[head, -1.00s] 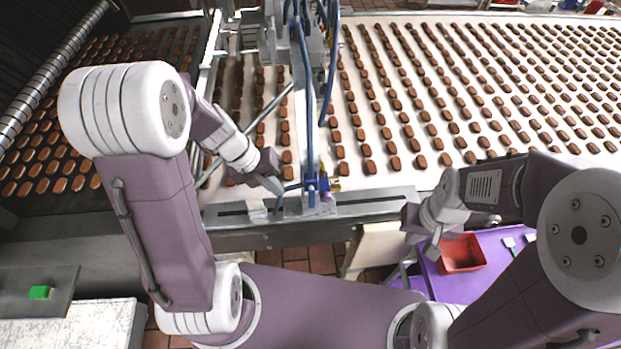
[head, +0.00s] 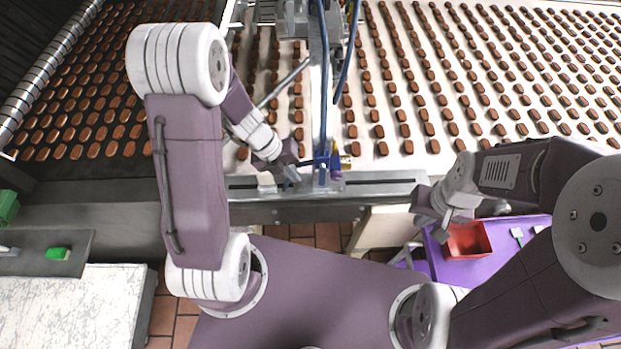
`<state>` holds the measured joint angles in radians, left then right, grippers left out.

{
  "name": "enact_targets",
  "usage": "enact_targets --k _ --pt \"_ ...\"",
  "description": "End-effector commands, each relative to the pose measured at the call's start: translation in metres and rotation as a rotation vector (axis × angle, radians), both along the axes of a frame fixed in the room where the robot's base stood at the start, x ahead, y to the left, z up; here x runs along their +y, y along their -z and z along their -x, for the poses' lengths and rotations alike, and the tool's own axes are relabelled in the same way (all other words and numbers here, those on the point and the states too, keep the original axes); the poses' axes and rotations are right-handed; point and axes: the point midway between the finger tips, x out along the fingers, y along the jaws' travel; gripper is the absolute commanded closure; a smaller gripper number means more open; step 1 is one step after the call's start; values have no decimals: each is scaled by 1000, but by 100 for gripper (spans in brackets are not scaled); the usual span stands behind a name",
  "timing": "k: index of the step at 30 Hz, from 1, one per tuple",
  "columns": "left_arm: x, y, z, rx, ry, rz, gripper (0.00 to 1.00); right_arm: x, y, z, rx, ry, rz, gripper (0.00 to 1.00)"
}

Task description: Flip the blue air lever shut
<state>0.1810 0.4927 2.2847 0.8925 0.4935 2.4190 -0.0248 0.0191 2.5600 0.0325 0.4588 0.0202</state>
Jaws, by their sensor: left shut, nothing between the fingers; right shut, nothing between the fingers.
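The blue air valve with its blue lever (head: 323,162) sits on the blue hose at the near edge of the conveyor, above the metal rail. A short blue bar runs leftward from it toward my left gripper; its exact angle is hard to tell. My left gripper (head: 292,176) is shut and empty, just left of the valve and slightly nearer to me. Whether its tips touch the lever cannot be told. My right gripper (head: 436,224) is shut and empty, beside a red bin, well away from the valve.
The conveyor (head: 365,155) carries rows of brown biscuits behind the valve. The metal rail (head: 390,187) lies in front. A vertical blue hose (head: 323,100) and a slanted rod (head: 285,82) stand close by. The red bin (head: 467,239) sits on a purple surface (head: 500,262) at right.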

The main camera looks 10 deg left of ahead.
Motion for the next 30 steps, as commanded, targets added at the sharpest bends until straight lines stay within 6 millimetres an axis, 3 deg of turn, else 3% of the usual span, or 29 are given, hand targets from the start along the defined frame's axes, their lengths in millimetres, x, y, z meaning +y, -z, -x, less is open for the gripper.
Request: enact_targets --k 1,3,12,30 --pt "-5 16 0 4 3 2 100 0 9 0 0 0 0 100" --pt "-11 23 -2 2 3 1 100 0 11 0 0 0 0 100" --pt "-44 18 -13 -1 3 0 100 0 0 0 0 0 0 100" --pt "-45 21 -23 -14 -3 43 100 0 6 0 0 0 0 100"
